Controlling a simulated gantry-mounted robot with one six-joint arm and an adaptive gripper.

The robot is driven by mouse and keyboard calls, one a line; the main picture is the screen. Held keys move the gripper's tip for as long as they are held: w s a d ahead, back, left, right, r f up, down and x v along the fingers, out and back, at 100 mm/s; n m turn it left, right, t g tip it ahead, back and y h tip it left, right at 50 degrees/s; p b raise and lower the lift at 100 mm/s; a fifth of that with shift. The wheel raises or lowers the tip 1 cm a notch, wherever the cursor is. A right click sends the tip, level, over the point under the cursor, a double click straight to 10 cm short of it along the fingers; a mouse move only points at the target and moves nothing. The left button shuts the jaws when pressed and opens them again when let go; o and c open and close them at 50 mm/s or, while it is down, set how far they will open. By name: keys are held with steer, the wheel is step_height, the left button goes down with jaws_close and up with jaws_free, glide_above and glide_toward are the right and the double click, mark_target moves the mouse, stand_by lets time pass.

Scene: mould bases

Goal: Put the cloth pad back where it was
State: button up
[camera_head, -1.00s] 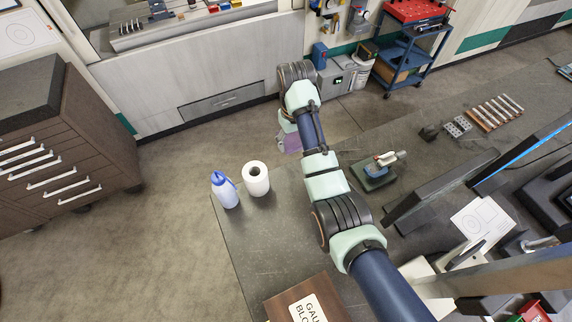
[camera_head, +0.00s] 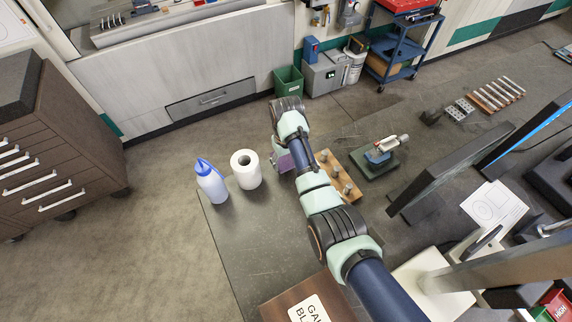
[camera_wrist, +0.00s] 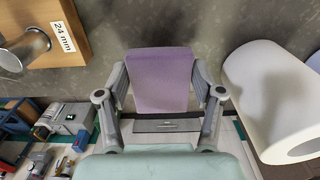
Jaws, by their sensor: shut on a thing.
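The cloth pad (camera_wrist: 161,78) is a flat purple piece, held between the two fingers of my gripper (camera_wrist: 160,88) in the wrist view. In the head view the pad (camera_head: 285,163) shows as a small purple patch beside my wrist, partly hidden by the arm. My gripper is over the far part of the dark bench, between the white paper roll (camera_head: 246,169) and a wooden block with metal pins (camera_head: 341,176). I cannot tell whether the pad touches the bench.
A blue-capped squeeze bottle (camera_head: 211,182) stands left of the roll. A small clamp fixture on a dark base (camera_head: 378,164) sits right of the pin block. In the wrist view the block (camera_wrist: 70,20) bears a "24 mm" label, and the roll (camera_wrist: 272,95) is close on the right.

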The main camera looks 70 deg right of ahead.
mark_target(286, 162)
steer(key=shift+f, duration=1.15)
steer(key=shift+f, duration=0.2)
steer(key=o, duration=1.1)
steer(key=shift+r, duration=0.15)
step_height(286, 162, up, 12)
steer(key=p, duration=0.1)
